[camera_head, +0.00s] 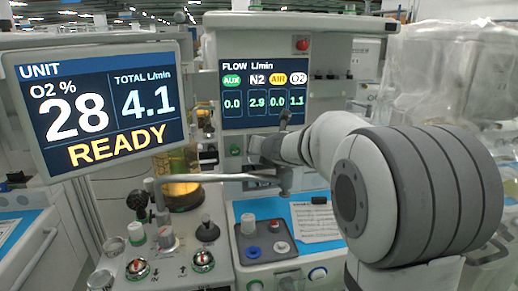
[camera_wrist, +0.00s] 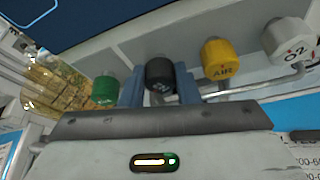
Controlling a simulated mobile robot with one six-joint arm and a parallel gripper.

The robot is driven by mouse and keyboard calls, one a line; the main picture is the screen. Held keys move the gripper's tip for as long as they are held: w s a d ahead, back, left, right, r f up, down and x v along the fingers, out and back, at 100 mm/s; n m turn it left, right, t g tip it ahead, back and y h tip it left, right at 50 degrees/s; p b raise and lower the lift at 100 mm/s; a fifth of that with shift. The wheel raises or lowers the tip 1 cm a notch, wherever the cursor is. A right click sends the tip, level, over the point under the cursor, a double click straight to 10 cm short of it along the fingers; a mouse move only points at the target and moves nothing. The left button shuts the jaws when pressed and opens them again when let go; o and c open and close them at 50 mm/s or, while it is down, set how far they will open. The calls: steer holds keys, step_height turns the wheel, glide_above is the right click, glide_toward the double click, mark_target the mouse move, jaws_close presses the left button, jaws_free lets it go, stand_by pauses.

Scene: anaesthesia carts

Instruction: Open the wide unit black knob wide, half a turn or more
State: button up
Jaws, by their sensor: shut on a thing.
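The black knob (camera_wrist: 160,74) shows in the wrist view, with a green knob on its left and a yellow AIR knob on its right. My gripper (camera_wrist: 160,88) has its two blue fingers on either side of the black knob and is shut on it. In the head view my gripper (camera_head: 262,147) is at the panel just under the flow screen, and the black knob cannot be made out there. The flow screen (camera_head: 250,122) reads AUX 0.0, N2 2.9, AIR 0.0 and O2 1.1.
The green knob (camera_wrist: 105,90), yellow AIR knob (camera_wrist: 221,60) and white O2 knob (camera_wrist: 289,40) stand in the same row. A tilted unit screen (camera_head: 110,100) reads O2 28 %, total 4.1, READY. A metal tube (camera_head: 215,177) runs below my gripper.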

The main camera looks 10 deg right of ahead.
steer(key=shift+a, duration=0.1)
steer(key=n+h+b, duration=0.1)
steer(key=n+h, duration=0.1)
steer(key=n, duration=0.1)
steer(key=shift+a+n+b, duration=0.15)
steer(key=shift+n+b, duration=0.15)
steer(key=shift+b, duration=0.1)
steer(key=n+h+b, duration=0.1)
steer(key=n+h, duration=0.1)
steer(key=n, duration=0.1)
steer(key=shift+a+h, duration=0.15)
steer(key=shift+h, duration=0.25)
steer(key=shift+n, duration=0.4)
steer(key=o, duration=0.7)
steer(key=v, duration=0.4)
steer(key=p+v, duration=0.1)
steer(key=v, duration=0.2)
steer(key=shift+s+a+f, duration=0.1)
steer(key=shift+s+a, duration=0.05)
steer(key=shift+s, duration=0.3)
